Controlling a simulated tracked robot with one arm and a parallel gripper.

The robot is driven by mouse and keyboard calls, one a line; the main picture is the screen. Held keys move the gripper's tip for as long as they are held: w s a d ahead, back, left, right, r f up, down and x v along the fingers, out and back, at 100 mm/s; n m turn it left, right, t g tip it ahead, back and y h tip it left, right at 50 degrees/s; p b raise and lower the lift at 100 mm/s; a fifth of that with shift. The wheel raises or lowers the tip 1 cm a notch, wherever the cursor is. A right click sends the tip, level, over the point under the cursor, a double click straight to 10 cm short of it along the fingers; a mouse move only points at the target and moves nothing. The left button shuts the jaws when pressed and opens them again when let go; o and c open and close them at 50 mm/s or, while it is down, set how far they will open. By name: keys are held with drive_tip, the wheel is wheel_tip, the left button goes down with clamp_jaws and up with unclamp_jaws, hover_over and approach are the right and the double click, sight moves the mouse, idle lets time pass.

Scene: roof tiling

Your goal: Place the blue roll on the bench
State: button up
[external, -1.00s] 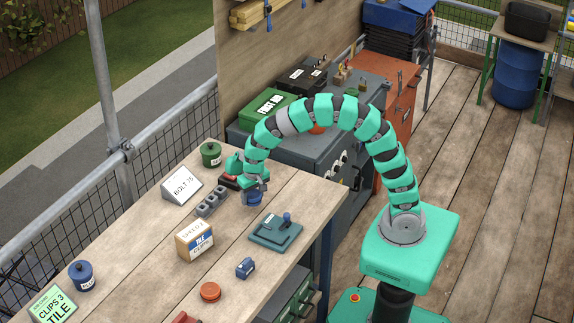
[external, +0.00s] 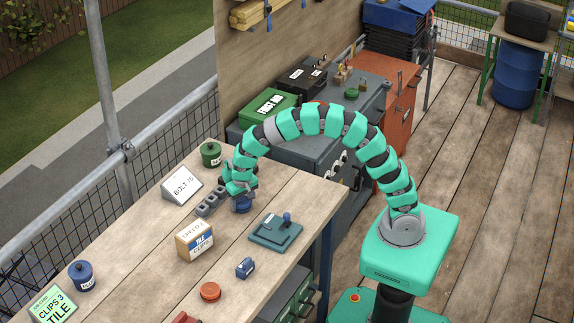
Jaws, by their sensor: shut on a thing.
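The blue roll (external: 243,207) is at the far part of the wooden bench (external: 150,247), just under my gripper (external: 241,196). My gripper points down and is shut on the roll. The roll is at or very close to the bench top; I cannot tell whether it touches. The fingers and wrist hide its upper part.
A grey block with holes (external: 211,203) stands just left of the roll, near the BOLT 75 sign (external: 182,186) and a green pot (external: 211,154). A clips box (external: 195,241) and a teal plate with a lever (external: 276,230) stand nearer. Bench between them is bare.

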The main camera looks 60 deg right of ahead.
sight(244, 202)
drive_tip(key=o, duration=1.1)
drive_tip(key=shift+f, duration=0.1)
drive_tip(key=r, duration=0.4)
drive_tip(key=s+r+p, duration=0.1)
drive_tip(key=r, duration=0.7)
drive_tip(key=shift+s+a+r, duration=0.1)
drive_tip(key=shift+s+a, duration=0.05)
drive_tip(key=shift+a, duration=0.1)
